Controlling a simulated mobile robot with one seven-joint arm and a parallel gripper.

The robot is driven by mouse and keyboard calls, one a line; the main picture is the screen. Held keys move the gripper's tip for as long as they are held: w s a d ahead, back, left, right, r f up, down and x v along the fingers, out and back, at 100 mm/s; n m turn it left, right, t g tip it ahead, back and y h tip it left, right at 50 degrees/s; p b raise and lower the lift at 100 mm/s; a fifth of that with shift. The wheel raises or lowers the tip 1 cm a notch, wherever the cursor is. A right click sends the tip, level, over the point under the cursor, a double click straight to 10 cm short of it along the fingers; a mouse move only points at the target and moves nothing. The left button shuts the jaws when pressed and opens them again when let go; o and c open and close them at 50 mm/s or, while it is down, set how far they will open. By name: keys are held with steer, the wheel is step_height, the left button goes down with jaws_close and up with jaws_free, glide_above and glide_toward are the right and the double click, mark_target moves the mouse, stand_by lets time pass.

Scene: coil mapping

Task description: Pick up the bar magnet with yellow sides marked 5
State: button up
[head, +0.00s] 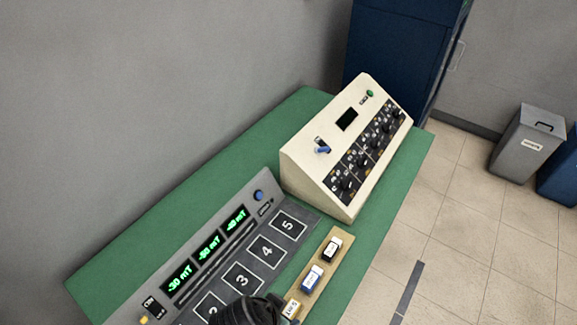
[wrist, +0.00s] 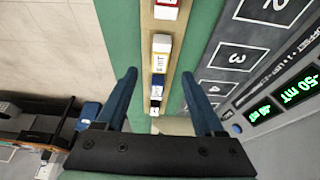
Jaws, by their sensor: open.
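The yellow-sided bar magnet (head: 291,308), with a white marked face, lies in a row on a wooden rack (head: 322,262); its mark is too small to read surely. In the wrist view this magnet (wrist: 161,45) is on the rack, just beyond my fingertips. My gripper (wrist: 158,74) is open and empty, its two blue fingers on either side of the rack line. In the head view only a dark part of my arm shows at the bottom edge, close to the yellow magnet.
A blue magnet (head: 311,278) and a black one (head: 332,247) share the rack; a red one (wrist: 166,11) sits at its other end. A grey panel with numbered squares (head: 267,251) lies beside it. A cream control box (head: 325,165) stands behind on the green table (head: 150,248).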

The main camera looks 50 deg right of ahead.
mark_target(288, 312)
steer(key=shift+p+x, duration=0.7)
steer(key=shift+x, duration=3)
steer(key=shift+a, duration=0.1)
jaws_close()
